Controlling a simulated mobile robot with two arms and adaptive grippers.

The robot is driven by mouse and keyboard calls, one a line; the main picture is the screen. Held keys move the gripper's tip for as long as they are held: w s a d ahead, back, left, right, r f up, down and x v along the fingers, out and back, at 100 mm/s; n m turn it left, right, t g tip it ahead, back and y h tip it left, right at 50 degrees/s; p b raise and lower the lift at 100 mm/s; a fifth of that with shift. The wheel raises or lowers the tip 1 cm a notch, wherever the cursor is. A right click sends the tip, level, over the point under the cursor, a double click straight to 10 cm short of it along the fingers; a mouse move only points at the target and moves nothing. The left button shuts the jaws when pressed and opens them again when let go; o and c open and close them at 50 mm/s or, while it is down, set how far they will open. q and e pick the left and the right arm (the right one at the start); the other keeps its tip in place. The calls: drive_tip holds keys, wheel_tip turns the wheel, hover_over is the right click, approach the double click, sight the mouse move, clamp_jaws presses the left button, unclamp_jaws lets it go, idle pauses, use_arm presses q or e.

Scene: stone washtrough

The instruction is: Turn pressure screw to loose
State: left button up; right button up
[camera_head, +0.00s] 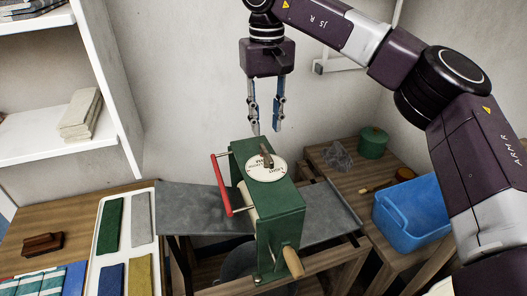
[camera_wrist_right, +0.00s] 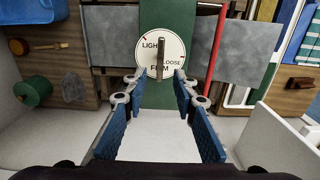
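The pressure screw is a small brown-grey bar handle (camera_head: 266,157) on a round white dial (camera_head: 282,170) on top of the green press (camera_head: 285,205). In the right wrist view the bar (camera_wrist_right: 161,52) stands nearly upright in the picture across the dial (camera_wrist_right: 175,46), with "LIGHT" left of it, "LOOSE" right and "FIRM" below. Which label it points at is unclear. My right gripper (camera_head: 266,130) is open and empty, pointing down above and behind the dial, apart from the bar. My left gripper is not in view.
A red bar handle (camera_head: 221,185) sits on the press's left side and a wooden knob (camera_head: 292,262) at its front. A grey board (camera_head: 190,210) runs through it. A blue tub (camera_head: 412,212) and green canister (camera_head: 372,143) stand right. A tray of coloured pieces (camera_head: 155,250) lies left.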

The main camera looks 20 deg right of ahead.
sight(267, 152)
drive_tip(key=shift+w+f, duration=0.1)
drive_tip(key=shift+f, duration=0.25)
drive_tip(key=f, duration=0.2)
drive_tip(key=f+p, duration=0.1)
drive_tip(key=f, duration=0.2)
drive_tip(key=shift+s+f+p, duration=0.35)
drive_tip(key=shift+w+f, duration=0.15)
drive_tip(key=shift+f, duration=0.35)
drive_tip(key=shift+c, duration=0.3)
clamp_jaws()
